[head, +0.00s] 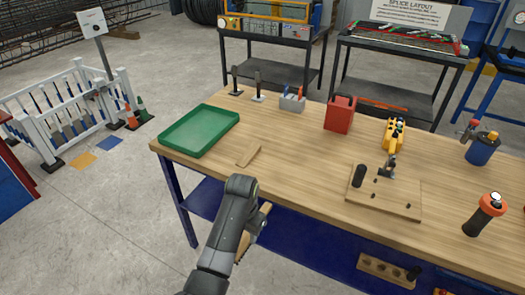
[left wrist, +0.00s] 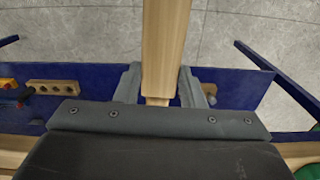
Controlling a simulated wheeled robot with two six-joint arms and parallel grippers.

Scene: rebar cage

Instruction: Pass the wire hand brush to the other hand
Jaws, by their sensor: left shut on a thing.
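My left gripper (left wrist: 160,88) is shut on a light wooden bar, which looks like the wooden body of the wire hand brush (left wrist: 166,42). The bar runs between the two grey fingers and out past the top of the left wrist view. In the head view, my left arm hides most of the gripper, and part of the wooden brush (head: 263,220) shows just right of the arm, in front of the table's near edge. No bristles can be made out. My right gripper is not in view.
The wooden workbench (head: 290,150) holds a green tray (head: 200,131), a small wooden piece (head: 248,155), a red container (head: 340,114), a board with a clamp (head: 384,194) and an orange-black cylinder (head: 484,214). A blue lower shelf (head: 300,235) lies below. The bench's middle is clear.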

